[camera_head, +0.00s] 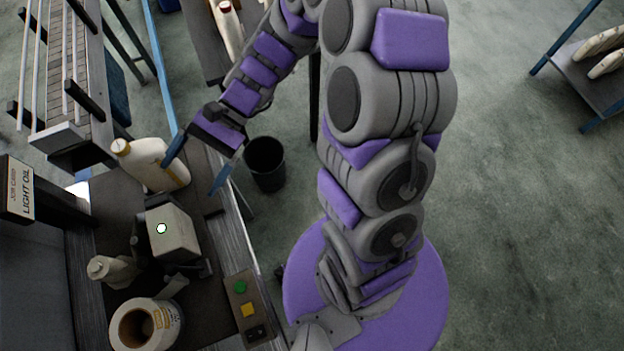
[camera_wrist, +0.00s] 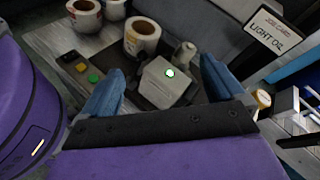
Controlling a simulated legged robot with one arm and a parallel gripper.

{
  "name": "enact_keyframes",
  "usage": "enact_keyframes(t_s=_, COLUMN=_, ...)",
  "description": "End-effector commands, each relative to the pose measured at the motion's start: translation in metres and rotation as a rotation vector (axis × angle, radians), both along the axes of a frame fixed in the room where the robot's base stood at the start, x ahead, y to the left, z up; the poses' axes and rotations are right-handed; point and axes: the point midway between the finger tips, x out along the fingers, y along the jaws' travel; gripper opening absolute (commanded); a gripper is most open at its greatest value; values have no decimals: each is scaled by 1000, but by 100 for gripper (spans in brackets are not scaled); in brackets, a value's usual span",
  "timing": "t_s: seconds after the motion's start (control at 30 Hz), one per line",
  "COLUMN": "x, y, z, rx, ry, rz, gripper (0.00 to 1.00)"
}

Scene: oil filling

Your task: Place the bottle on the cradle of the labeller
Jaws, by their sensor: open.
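A pale bottle with a yellow cap (camera_head: 152,168) is at the far end of the bench, its cap towards the upper left. In the wrist view only its cap (camera_wrist: 262,98) shows clearly, right of the right finger; the gripper body hides most of the rest. The labeller (camera_head: 172,236), with a boxy pale housing, is nearer the front; it also shows between my fingers in the wrist view (camera_wrist: 165,85). I cannot make out its cradle clearly. My gripper (camera_head: 196,165) is open, with blue fingers apart and nothing between them. One finger overlaps the bottle in the head view; contact is unclear.
A label roll (camera_head: 147,325) and a button panel (camera_head: 246,306) are at the near end of the bench. A LIGHT OIL sign (camera_head: 20,189) stands at left. A slatted conveyor (camera_head: 68,85) is beyond. A black bin (camera_head: 265,163) stands on the floor.

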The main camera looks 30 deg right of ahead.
Motion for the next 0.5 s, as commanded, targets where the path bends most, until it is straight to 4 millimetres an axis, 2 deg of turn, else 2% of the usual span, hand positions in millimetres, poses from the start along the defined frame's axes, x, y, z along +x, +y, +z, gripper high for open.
enact_keyframes(t_s=0.2, x=-47, y=-24, z=14, rx=-131, ry=-175, rz=162, gripper=95)
enact_keyframes(t_s=0.5, x=-96, y=-72, z=22, rx=-339, ry=-392, rz=352, gripper=95)
